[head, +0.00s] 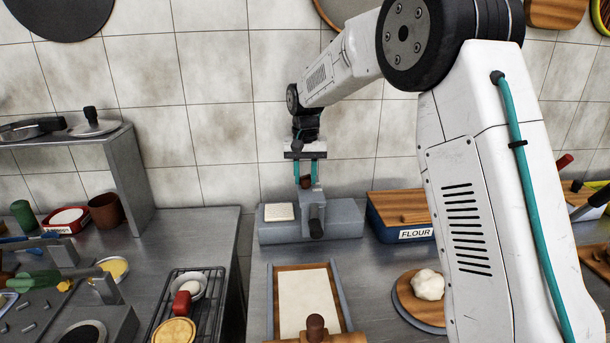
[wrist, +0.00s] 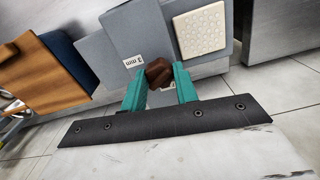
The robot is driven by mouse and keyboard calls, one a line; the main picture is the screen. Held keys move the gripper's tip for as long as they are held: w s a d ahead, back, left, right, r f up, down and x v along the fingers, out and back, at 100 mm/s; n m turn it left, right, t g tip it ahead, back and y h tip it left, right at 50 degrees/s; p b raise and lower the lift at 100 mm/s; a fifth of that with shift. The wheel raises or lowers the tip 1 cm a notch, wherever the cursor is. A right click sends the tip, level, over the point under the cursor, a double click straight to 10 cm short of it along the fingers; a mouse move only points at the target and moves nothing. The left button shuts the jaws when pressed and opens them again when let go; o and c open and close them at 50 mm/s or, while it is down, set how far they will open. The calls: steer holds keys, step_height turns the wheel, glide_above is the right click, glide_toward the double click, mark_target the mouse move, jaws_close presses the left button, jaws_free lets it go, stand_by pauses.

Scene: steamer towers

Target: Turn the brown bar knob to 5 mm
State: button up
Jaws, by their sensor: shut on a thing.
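The brown bar knob (head: 305,182) sits on top of a grey machine (head: 275,231) against the tiled wall. My gripper (head: 306,178) points down at it from above. In the wrist view the knob (wrist: 158,72) is between the two teal fingers of my gripper (wrist: 159,80), which are shut on it. The knob looks turned at an angle to the machine's edges. A label reading "3 mm" (wrist: 133,62) shows beside the knob. Other marks on the dial are hidden or too small to read.
A cream dimpled pad (head: 279,212) lies on the machine left of the knob. A dark handle (head: 316,215) sticks out at its front. A wooden-lidded flour box (head: 401,209) stands close on the right. A dough sheet (head: 303,298) lies on a board in front.

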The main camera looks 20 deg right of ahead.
mark_target(305, 178)
steer(key=o, duration=1)
steer(key=shift+c, duration=0.2)
step_height(305, 178, up, 8)
steer(key=shift+f, duration=0.1)
